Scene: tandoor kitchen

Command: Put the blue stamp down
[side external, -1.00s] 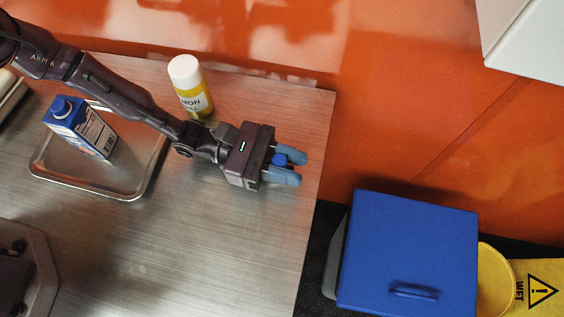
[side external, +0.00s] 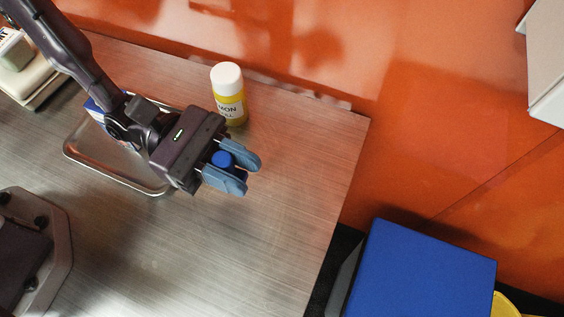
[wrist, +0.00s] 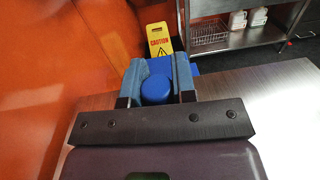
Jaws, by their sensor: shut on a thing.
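The blue stamp (side external: 222,159) is between the blue fingers of my gripper (side external: 232,170), which is shut on it. Only its round blue top shows in the side view; its lower part is hidden by the fingers. In the wrist view the stamp (wrist: 155,89) also sits between the two fingers of my gripper (wrist: 158,82). My gripper is over the steel table (side external: 270,245), left of its right edge. I cannot tell whether the stamp touches the table.
A white-capped bottle with a yellow label (side external: 229,95) stands just behind my gripper. A metal tray (side external: 85,160) and a mostly hidden blue carton (side external: 95,108) are to the left. The table's front right is clear. A blue-lidded bin (side external: 425,270) stands beyond the edge.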

